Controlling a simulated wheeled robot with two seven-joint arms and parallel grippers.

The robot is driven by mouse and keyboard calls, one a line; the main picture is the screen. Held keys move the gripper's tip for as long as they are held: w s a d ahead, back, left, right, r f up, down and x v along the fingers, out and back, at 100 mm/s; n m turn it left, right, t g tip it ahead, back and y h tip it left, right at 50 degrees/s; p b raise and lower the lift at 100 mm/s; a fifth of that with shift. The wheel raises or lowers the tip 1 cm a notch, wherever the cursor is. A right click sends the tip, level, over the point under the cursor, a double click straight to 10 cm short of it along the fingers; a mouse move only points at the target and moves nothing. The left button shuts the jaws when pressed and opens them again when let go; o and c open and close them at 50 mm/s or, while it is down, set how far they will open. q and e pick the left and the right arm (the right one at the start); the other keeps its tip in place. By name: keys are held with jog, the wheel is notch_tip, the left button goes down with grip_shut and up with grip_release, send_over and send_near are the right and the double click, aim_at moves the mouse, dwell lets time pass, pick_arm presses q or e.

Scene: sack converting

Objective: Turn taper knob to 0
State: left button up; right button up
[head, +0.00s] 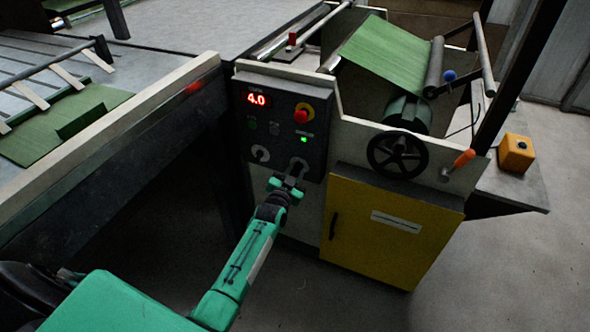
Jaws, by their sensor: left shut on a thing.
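The dark control panel (280,126) shows a red display (257,99) reading 4.0. Two light knobs sit low on the panel. The left-hand knob (261,153) is free. My left gripper (292,174) is shut on the right-hand knob (299,162), apparently the taper knob, and partly covers it. The knob's pointer and scale cannot be read, and its label is too small to read. My right gripper is not in view.
A red button (301,116) on a yellow ring and a lit green lamp (304,139) are above the held knob. A black handwheel (397,154), an orange-handled lever (462,160) and a yellow cabinet door (386,226) are to the right. Open floor lies in front.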

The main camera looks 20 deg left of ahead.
pick_arm(q)
jog(key=n+p, duration=0.1)
jog(key=n, duration=0.2)
jog(key=shift+r+n, duration=0.1)
jog(key=shift+n, duration=0.2)
jog(key=shift+n+p, duration=0.5)
jog(key=shift+n, duration=1.3)
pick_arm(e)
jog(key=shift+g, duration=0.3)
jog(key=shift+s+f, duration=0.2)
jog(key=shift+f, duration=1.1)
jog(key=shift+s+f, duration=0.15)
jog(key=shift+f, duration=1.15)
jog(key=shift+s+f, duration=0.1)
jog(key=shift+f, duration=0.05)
pick_arm(q)
jog(key=o, duration=1)
jog(key=shift+s, duration=0.1)
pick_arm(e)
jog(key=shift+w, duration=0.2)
pick_arm(q)
jog(key=shift+s, duration=0.2)
jog(key=s+p, duration=0.1)
jog(key=s, duration=1.2)
jog(key=shift+s+d+r, duration=0.15)
jog(key=shift+r, duration=0.15)
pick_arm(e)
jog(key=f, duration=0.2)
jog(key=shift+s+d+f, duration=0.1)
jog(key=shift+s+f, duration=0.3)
